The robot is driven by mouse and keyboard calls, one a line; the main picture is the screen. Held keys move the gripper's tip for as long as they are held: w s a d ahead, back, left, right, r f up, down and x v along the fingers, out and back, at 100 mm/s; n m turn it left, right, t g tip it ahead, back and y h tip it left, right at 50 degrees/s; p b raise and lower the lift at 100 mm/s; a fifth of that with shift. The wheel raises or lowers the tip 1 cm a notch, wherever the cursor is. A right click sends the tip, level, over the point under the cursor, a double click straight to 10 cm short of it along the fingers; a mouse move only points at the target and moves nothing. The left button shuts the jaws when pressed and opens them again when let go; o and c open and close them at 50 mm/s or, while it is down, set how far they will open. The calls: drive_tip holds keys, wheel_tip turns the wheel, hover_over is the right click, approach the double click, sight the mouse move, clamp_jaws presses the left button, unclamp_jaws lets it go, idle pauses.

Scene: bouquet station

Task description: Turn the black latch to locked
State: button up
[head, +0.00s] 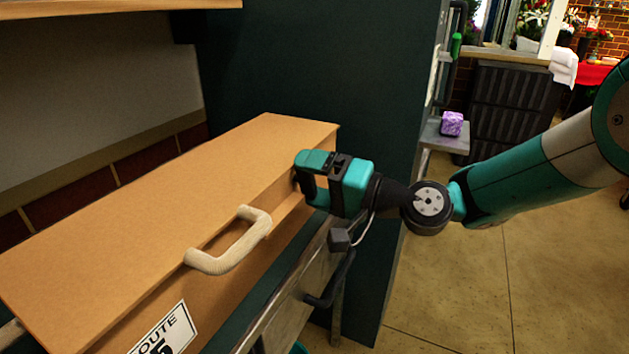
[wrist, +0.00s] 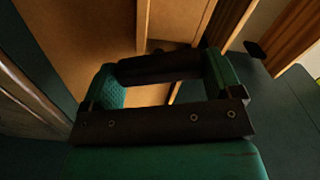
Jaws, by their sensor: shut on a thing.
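My gripper (head: 312,180) is at the right end of the front of a wooden box (head: 170,205). In the wrist view, a dark bar (wrist: 160,67) spans the space between the teal fingers of my gripper (wrist: 165,84). It appears to be the black latch, with my gripper shut on it. In the head view my gripper hides most of the latch. Whether the latch is at locked cannot be told from these views.
A pale curved handle (head: 232,243) sticks out from the box front, left of my gripper. A dark handle (head: 335,280) on a grey drawer front is below. A purple cube (head: 452,123) sits on a small shelf. The floor (head: 480,290) at right is clear.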

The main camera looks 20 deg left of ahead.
drive_tip(key=shift+f+b, duration=0.1)
drive_tip(key=shift+b, duration=0.2)
drive_tip(key=shift+f+n+b, duration=0.1)
drive_tip(key=shift+n+b, duration=0.7)
drive_tip(key=shift+b, duration=0.05)
drive_tip(key=n+b, duration=0.4)
drive_tip(key=b, duration=0.2)
drive_tip(key=shift+s+f, duration=0.1)
drive_tip(key=n+b, duration=0.3)
drive_tip(key=b, duration=0.1)
drive_tip(key=shift+b, duration=0.35)
drive_tip(key=n+b, duration=0.2)
drive_tip(key=shift+r+n+b, duration=0.3)
drive_tip(key=shift+r, duration=0.15)
drive_tip(key=o, duration=0.7)
drive_tip(key=shift+o, duration=0.2)
